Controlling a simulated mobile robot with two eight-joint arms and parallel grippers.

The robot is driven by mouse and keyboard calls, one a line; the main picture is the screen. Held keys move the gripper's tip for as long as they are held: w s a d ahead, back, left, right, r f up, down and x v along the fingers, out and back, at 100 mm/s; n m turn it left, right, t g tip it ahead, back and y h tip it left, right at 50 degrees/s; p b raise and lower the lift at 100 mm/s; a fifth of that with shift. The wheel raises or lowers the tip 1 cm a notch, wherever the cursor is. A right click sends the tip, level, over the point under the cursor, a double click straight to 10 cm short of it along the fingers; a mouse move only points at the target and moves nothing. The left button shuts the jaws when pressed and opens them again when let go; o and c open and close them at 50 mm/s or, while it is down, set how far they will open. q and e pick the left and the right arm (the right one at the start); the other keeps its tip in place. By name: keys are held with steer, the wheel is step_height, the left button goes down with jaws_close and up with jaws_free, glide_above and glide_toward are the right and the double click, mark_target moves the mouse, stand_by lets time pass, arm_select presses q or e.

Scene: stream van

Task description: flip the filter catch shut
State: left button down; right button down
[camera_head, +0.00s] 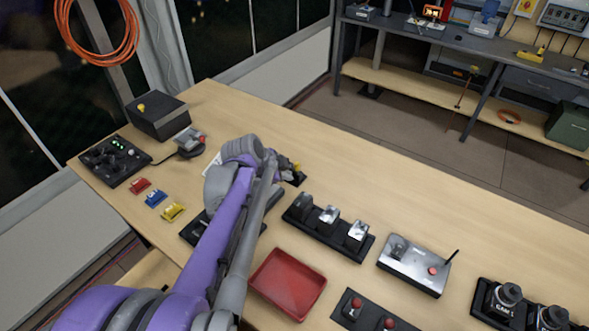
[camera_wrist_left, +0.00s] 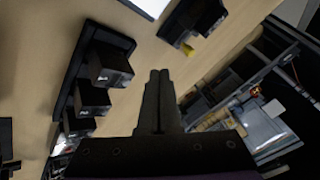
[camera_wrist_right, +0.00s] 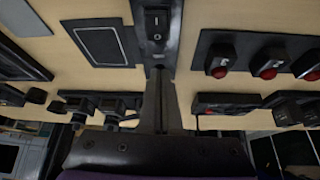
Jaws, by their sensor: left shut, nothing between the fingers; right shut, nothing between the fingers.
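A small dark fitting with a yellow tip (camera_head: 297,168) sits on the bench just right of my left wrist, partly hidden behind it; it looks like the filter catch, but I cannot tell whether it is open. In the left wrist view the dark fitting (camera_wrist_left: 197,18) and its yellow tip lie beyond and right of the fingertips, apart from them. My left gripper (camera_wrist_left: 160,74) is shut and empty above the bench. My right gripper (camera_wrist_right: 158,73) is shut and empty, its tips close to a black panel with a rocker switch (camera_wrist_right: 157,22); it is out of the head view.
Right of my left arm stand a row of flip-cover switches (camera_head: 328,222), a red tray (camera_head: 288,283) and a metal joystick box (camera_head: 415,264). A black box (camera_head: 157,116) with a yellow knob stands at the back left. The bench behind the switches is clear.

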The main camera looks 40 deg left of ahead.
mark_target(295, 169)
arm_select(q)
steer(key=x, duration=0.6)
steer(key=shift+w+a, duration=1.05)
steer(key=shift+w, duration=0.2)
steer(key=shift+w+a+f, duration=0.15)
steer(key=shift+w+a, duration=0.15)
steer(key=shift+w, duration=0.05)
steer(key=shift+s, duration=0.1)
steer(key=shift+a, duration=0.9)
steer(key=shift+s, duration=0.1)
steer(key=shift+d, duration=0.1)
